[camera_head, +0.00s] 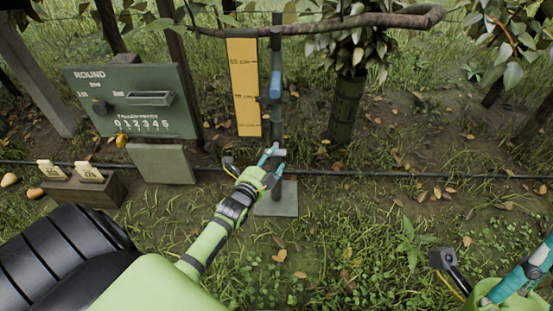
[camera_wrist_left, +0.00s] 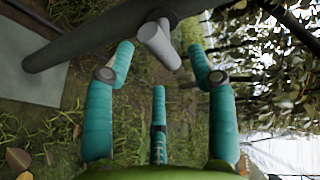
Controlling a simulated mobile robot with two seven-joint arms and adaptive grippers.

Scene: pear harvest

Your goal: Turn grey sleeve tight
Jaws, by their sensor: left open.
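A dark upright post (camera_head: 277,120) stands on a square grey foot plate (camera_head: 275,203). A short light-grey cylinder, which I take to be the grey sleeve (camera_wrist_left: 158,45), sticks out from the post in the left wrist view. My left gripper (camera_head: 271,155) is at the lower part of the post, with its teal fingers open. In the left wrist view the fingers (camera_wrist_left: 165,75) are spread to both sides of the cylinder's free end, with no clear contact. In the head view the fingers mostly hide the sleeve. My right gripper (camera_head: 520,279) is partly cut off at the lower right.
A blue handle (camera_head: 275,85) is higher on the post, beside a yellow scale board (camera_head: 244,88). A green score board (camera_head: 133,100) stands left, above a wooden box with cards (camera_head: 80,189). A branch (camera_head: 350,22) crosses overhead, and a dark hose (camera_head: 400,173) runs behind the post.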

